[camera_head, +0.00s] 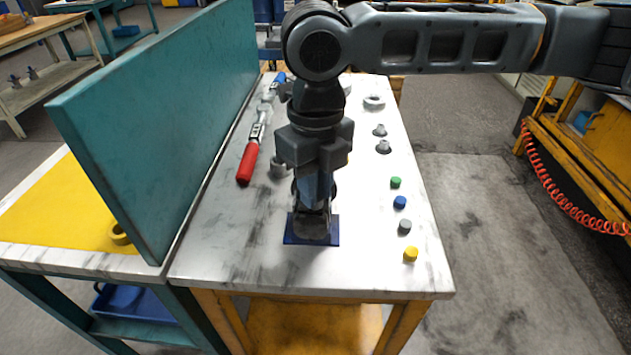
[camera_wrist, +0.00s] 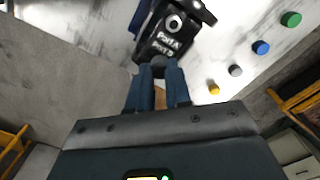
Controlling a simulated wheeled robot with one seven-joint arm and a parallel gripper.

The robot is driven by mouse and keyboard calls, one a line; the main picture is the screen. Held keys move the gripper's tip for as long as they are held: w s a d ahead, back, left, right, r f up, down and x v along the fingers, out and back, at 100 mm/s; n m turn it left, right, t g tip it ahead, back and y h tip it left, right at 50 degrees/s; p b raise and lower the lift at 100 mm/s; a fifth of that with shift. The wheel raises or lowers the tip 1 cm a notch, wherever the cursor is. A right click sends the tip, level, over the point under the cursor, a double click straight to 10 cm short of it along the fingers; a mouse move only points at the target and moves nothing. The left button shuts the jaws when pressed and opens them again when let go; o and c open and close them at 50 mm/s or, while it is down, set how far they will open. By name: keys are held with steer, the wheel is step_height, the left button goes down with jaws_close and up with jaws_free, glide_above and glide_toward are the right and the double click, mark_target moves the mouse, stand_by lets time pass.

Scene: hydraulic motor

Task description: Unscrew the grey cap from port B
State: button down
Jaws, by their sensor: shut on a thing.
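The dark hydraulic motor (camera_wrist: 172,38) shows in the wrist view with white lettering for port A and port B and a pale round fitting (camera_wrist: 174,22). My gripper (camera_wrist: 158,68) is shut at the motor's lettered side, on a small grey cap (camera_wrist: 158,60) partly hidden between its fingertips. The cap is close against the motor; whether it is still threaded in, I cannot tell. In the head view my gripper (camera_head: 315,205) points down over the motor on its blue plate (camera_head: 290,238), hiding most of it.
Loose green (camera_head: 396,182), blue (camera_head: 400,202), grey (camera_head: 405,226) and yellow (camera_head: 411,254) caps line the right side of the white tabletop (camera_head: 230,265). A red-handled tool (camera_head: 247,162) lies left. A tall teal panel (camera_head: 165,120) borders the left edge.

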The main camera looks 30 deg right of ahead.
steer(key=c, duration=1.2)
jaws_free()
steer(key=shift+p, duration=0.3)
steer(key=shift+r+m+p, duration=0.2)
steer(key=shift+m+p, duration=0.5)
steer(key=shift+m, duration=0.2)
steer(key=m+p, duration=0.2)
steer(key=m, duration=0.2)
steer(key=m+p, duration=0.1)
steer(key=m, duration=0.1)
steer(key=shift+m+p, duration=0.3)
steer(key=shift+p, duration=0.05)
steer(key=shift+f+m, duration=0.2)
steer(key=shift+m, duration=0.8)
steer(key=shift+p, duration=0.45)
